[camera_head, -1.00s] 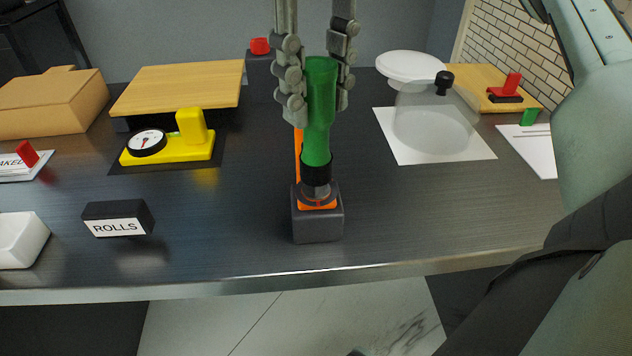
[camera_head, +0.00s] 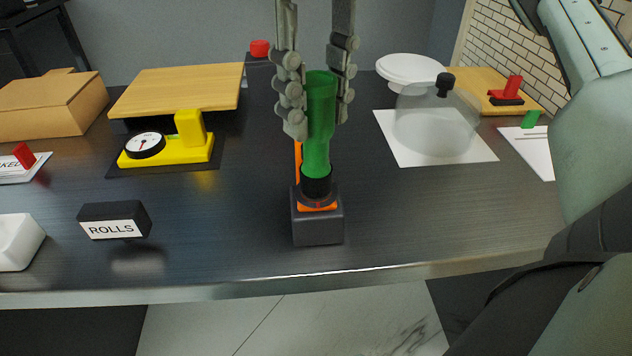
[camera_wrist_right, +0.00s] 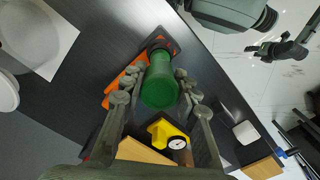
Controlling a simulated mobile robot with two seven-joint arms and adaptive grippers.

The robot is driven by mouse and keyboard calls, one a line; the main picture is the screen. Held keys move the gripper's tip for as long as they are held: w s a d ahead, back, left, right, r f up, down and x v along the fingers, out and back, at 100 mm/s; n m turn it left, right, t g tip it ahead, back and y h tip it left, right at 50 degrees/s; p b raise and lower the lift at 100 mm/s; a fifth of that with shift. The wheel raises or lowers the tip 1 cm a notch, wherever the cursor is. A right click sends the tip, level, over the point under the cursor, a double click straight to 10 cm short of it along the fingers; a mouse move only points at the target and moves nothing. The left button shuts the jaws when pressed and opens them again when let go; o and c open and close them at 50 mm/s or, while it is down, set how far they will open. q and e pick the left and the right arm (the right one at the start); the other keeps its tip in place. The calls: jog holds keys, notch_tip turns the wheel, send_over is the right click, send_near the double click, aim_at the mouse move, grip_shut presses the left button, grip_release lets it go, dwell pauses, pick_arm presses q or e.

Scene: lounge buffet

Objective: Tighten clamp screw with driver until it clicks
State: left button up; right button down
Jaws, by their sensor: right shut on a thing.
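The green driver (camera_head: 320,115) stands nearly upright, tilted slightly, with its black collar (camera_head: 316,183) low over a dark block (camera_head: 318,228) with an orange part (camera_head: 318,207). The collar hides the driver's tip and any screw head. My right gripper (camera_head: 320,105) is shut on the driver's green handle, one finger at each side. In the right wrist view the handle (camera_wrist_right: 160,85) shows end-on between the fingers. What seems to be my left gripper (camera_wrist_right: 283,47) hangs off the counter in the right wrist view; its jaws are too small to read.
A yellow gauge device (camera_head: 168,146) sits on a dark mat at left, before a wooden board (camera_head: 178,88). A black "ROLLS" sign (camera_head: 114,219) stands near the front edge. A clear dome (camera_head: 437,125) stands on white paper at right. Counter beside the block is clear.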

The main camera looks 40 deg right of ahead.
jog(key=shift+f, duration=0.2)
jog(key=c, duration=1.1)
grip_release()
jog(key=shift+o, duration=0.2)
notch_tip(320, 180, up, 12)
